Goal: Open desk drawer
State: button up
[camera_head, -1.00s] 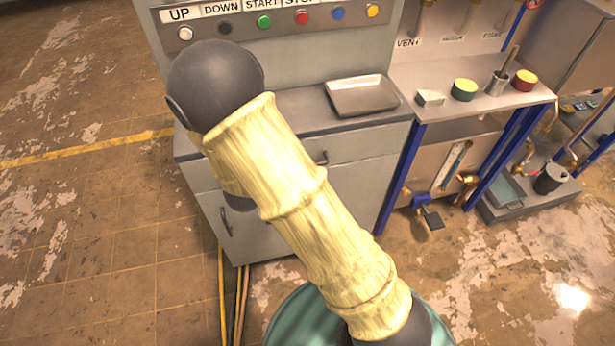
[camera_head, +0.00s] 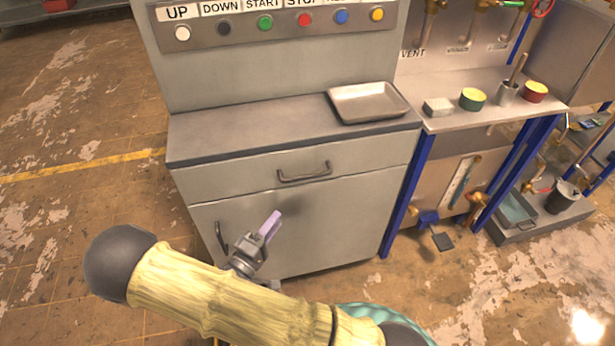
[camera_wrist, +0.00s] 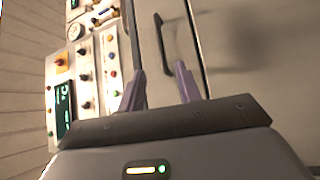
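The desk drawer (camera_head: 250,181) is a shut grey front under the dark worktop, with a dark bar handle (camera_head: 305,173). In the head view my gripper (camera_head: 272,225) is below and left of this handle, in front of the cabinet door; the pale purple fingers point up toward the drawer. In the wrist view, turned sideways, my gripper (camera_wrist: 160,92) has its two purple fingers spread apart with nothing between them. The drawer handle (camera_wrist: 163,45) shows beyond the fingertips, roughly between them. It appears apart from them; the exact distance cannot be told.
A door (camera_head: 330,222) with an upright handle (camera_head: 221,240) is under the drawer. A metal tray (camera_head: 368,102) lies on the worktop (camera_head: 245,125). A button panel (camera_head: 265,27) rises behind. A blue-legged bench (camera_head: 405,195) stands at right. The floor at left is clear.

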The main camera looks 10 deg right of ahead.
aim_at(308, 175)
jog(key=x, duration=1.7)
grip_shut()
